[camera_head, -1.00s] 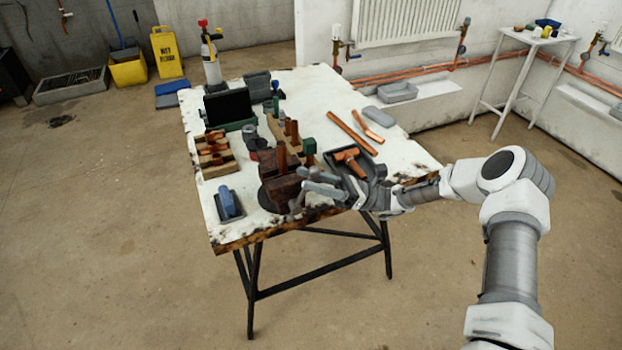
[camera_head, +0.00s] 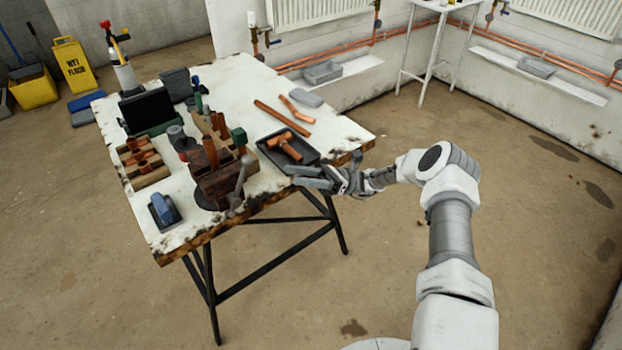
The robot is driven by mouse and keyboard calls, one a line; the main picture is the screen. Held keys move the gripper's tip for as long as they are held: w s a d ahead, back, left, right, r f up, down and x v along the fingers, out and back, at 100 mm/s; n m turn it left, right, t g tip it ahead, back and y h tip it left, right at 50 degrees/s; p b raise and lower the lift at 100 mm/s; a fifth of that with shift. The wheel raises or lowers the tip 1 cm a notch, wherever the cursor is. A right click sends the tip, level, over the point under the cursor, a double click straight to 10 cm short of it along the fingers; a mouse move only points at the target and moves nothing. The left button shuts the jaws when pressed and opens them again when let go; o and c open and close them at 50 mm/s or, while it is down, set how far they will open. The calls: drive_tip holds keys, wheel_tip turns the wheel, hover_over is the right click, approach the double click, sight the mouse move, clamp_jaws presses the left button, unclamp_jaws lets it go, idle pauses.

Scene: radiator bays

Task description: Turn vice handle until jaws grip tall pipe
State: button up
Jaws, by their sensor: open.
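The brown, rusty vice (camera_head: 213,187) sits at the front edge of the white bench. Its grey handle (camera_head: 240,182) stands tilted at the vice's right side, with a knob at each end. The tall copper pipe (camera_head: 211,153) stands upright at the jaws; whether the jaws touch it cannot be told. My gripper (camera_head: 294,177) is open and empty, fingers pointing left, to the right of the handle and apart from it. It is near the front edge of the dark tray.
The dark tray (camera_head: 268,153) holds a copper tee (camera_head: 284,147). A wooden block with copper fittings (camera_head: 142,163) and a blue item in a small tray (camera_head: 163,209) lie left of the vice. Copper pipes (camera_head: 283,118) lie behind the tray. Floor before the bench is clear.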

drive_tip(key=v, duration=0.3)
drive_tip(key=shift+w+d+f, duration=0.1)
drive_tip(key=shift+d+f, duration=0.05)
drive_tip(key=shift+d, duration=0.1)
